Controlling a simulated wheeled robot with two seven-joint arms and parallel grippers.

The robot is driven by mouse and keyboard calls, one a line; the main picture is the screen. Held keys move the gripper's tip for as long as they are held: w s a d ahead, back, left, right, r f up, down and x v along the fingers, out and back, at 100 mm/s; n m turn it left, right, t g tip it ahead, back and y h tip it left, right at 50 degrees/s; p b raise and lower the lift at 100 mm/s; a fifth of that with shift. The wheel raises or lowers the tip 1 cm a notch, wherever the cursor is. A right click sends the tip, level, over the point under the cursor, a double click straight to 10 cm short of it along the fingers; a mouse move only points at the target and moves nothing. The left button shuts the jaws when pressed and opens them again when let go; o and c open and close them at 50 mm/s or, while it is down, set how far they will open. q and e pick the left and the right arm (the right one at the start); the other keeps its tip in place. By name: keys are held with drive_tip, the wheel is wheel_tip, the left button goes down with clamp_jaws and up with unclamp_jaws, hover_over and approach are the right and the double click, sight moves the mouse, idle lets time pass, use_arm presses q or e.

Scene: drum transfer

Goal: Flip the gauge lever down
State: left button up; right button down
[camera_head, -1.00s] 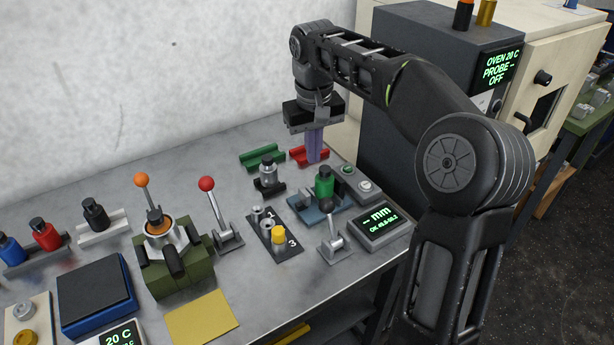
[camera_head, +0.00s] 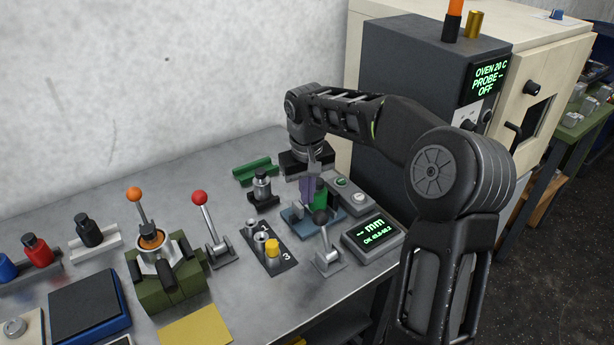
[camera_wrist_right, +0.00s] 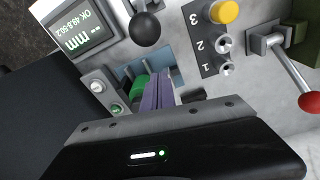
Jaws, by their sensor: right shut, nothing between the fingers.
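My right gripper (camera_head: 306,198), with purple fingers, is shut and empty. It is behind the lever, over the blue gauge fixture (camera_head: 297,219) and beside the green-bodied drum (camera_head: 321,194). In the right wrist view the fingers (camera_wrist_right: 160,83) partly hide the green drum (camera_wrist_right: 138,88). My left gripper is not in view.
A numbered block (camera_head: 277,257) with a yellow-topped piece is left of the lever. A red-knobbed lever (camera_head: 199,198) and a green clamp fixture (camera_head: 163,290) stand farther left. A button box (camera_head: 348,196) is right of the drum. Bare bench lies in front of the numbered block.

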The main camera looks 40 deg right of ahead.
sight(324, 234)
drive_tip(key=s, duration=0.2)
drive_tip(key=s+p, duration=0.1)
drive_tip(key=shift+s+a+r, duration=0.1)
drive_tip(key=shift+s+a, duration=0.25)
drive_tip(key=shift+a, duration=0.05)
